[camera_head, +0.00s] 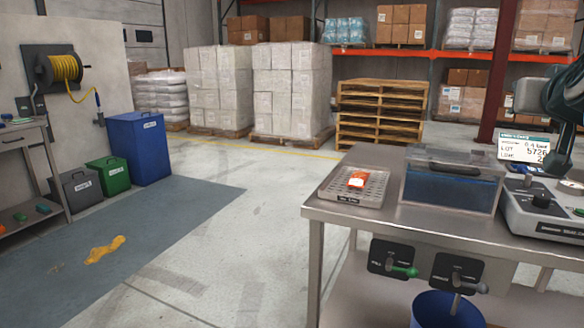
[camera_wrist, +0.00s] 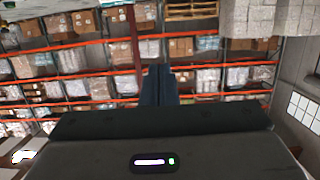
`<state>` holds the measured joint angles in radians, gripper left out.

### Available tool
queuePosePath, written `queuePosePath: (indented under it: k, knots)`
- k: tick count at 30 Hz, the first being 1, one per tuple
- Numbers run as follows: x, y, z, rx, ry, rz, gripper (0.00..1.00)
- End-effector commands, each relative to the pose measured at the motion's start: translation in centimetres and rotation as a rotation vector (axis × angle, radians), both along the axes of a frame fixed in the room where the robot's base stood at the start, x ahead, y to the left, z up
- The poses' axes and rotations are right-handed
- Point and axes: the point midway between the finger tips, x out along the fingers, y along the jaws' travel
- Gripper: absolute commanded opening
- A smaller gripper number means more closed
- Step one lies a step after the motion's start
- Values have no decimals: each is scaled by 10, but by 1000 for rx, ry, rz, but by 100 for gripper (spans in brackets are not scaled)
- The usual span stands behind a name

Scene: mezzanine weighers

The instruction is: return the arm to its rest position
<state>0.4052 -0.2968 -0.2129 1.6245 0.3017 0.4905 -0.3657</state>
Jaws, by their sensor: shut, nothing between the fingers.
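My arm (camera_head: 552,95) shows only in part at the right edge of the head view, above the scale. My gripper is outside the head view. In the wrist view, my gripper (camera_wrist: 158,72) shows as two dark fingers side by side, shut with nothing between them. Beyond the fingers the wrist view shows distant shelving and pallets, tilted and partly upside down. No object is near the fingertips.
A steel table (camera_head: 420,222) holds a perforated tray (camera_head: 340,195) with an orange-white item, a clear-walled tank (camera_head: 447,190) and a scale (camera_head: 545,215) with a display. A blue bin (camera_head: 447,312) stands below. The middle floor is clear.

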Motion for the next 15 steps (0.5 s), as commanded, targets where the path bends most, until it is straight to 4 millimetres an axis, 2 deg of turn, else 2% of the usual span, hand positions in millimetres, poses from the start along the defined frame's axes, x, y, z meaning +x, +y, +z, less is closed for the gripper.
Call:
queuePosePath:
  k: [5,15]
  knots:
    - [7,17,-9,32,48,37,0]
    - [18,71,-48,127,207,139,0]
